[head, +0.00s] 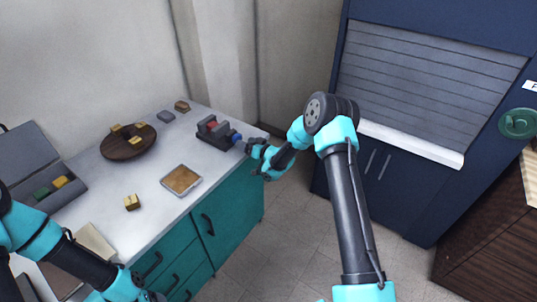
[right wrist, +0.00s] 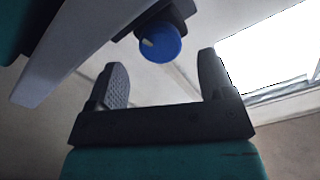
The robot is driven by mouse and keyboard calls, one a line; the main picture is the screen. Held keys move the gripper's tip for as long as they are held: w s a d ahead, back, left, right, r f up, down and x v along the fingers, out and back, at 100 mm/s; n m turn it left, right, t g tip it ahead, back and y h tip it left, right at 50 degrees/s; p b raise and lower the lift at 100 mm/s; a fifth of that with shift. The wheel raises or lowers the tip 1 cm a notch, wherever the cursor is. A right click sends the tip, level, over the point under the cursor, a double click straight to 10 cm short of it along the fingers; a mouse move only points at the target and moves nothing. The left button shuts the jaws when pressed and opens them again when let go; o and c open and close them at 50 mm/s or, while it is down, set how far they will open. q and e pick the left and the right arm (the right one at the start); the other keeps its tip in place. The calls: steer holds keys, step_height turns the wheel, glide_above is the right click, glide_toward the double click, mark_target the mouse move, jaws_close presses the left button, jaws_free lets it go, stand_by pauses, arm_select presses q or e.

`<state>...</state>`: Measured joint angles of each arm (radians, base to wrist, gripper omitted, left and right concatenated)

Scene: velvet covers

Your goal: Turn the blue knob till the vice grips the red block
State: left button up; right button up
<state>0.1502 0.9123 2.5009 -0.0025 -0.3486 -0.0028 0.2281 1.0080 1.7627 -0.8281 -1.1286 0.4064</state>
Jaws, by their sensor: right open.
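The dark grey vice (head: 214,135) sits on the white worktop near its right end. The red block (head: 212,126) shows between its jaws; whether both jaws touch it is too small to tell. The blue knob (head: 236,137) is on the vice's right side. My right gripper (head: 252,148) is beside the knob, just off the worktop's edge. In the right wrist view the gripper (right wrist: 165,85) is open and empty, with the blue knob (right wrist: 160,43) ahead of the gap between its fingers, apart from both. My left arm is at the lower left; its gripper (head: 150,296) is cut off by the frame's bottom edge.
A round brown tray (head: 128,149) with small yellow blocks, an open grey case (head: 40,165), a square tan-topped tray (head: 181,180) and a yellow block (head: 132,202) are on the worktop (head: 160,215). Teal drawers (head: 228,222) stand below.

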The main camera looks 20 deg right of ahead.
steer(key=v, duration=1.2)
steer(key=shift+s, duration=0.2)
steer(key=shift+d, duration=0.1)
steer(key=s+a+f+m+g+h, duration=0.15)
steer(key=s+a+f+g, duration=0.3)
steer(key=s+f, duration=0.45)
steer(key=s+a+f+m+g+h, duration=0.1)
steer(key=s+a+f+g+h, duration=0.35)
steer(key=s, duration=0.65)
steer(key=s+a+f+g, duration=0.1)
steer(key=s+g, duration=0.4)
steer(key=s, duration=0.7)
steer(key=shift+a+f+g+y, duration=0.2)
steer(key=shift+f+g+y, duration=0.15)
steer(key=shift+f, duration=0.35)
steer(key=shift+s+m, duration=0.1)
steer(key=shift+m, duration=0.15)
